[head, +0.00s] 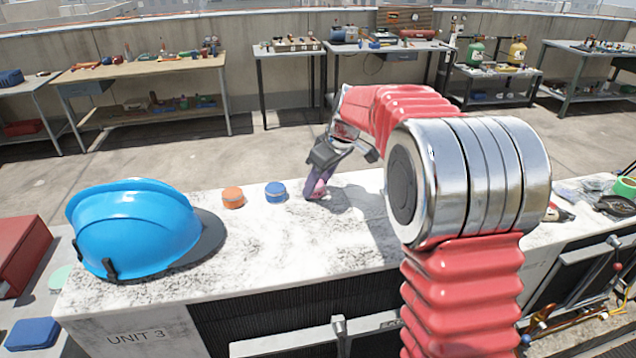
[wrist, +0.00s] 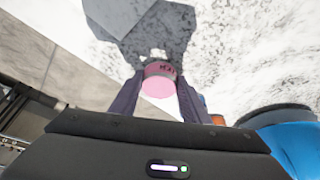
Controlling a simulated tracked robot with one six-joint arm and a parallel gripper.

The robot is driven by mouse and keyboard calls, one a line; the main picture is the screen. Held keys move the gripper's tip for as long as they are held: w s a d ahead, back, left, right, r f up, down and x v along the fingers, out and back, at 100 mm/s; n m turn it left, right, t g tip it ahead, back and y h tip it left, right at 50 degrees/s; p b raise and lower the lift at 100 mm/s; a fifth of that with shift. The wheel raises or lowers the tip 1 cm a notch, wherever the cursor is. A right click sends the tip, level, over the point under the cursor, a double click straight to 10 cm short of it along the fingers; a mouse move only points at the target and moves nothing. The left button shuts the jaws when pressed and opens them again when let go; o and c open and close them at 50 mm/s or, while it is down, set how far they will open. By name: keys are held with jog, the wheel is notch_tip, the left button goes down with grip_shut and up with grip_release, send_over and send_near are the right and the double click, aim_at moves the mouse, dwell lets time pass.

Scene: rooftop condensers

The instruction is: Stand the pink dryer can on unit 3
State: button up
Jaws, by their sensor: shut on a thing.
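The pink dryer can (head: 319,188) is at the far edge of the white top of unit 3 (head: 330,235). My gripper (head: 318,184) is shut on the can from above, with its purple fingers at the can's sides. In the wrist view the can (wrist: 159,84) sits between the two fingertips (wrist: 158,95), its round pink end towards the camera and a dark label on its side. The can's base looks to be at or just above the surface; I cannot tell whether it touches.
An orange tin (head: 233,197) and a blue tin (head: 276,192) stand left of the can. A blue hard hat (head: 135,228) covers the left end of unit 3. My red arm hides part of the right side. The middle front of the top is clear.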

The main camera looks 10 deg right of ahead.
jog(key=o, duration=1.1)
jog(key=v, duration=1.2)
jog(key=shift+s, duration=0.1)
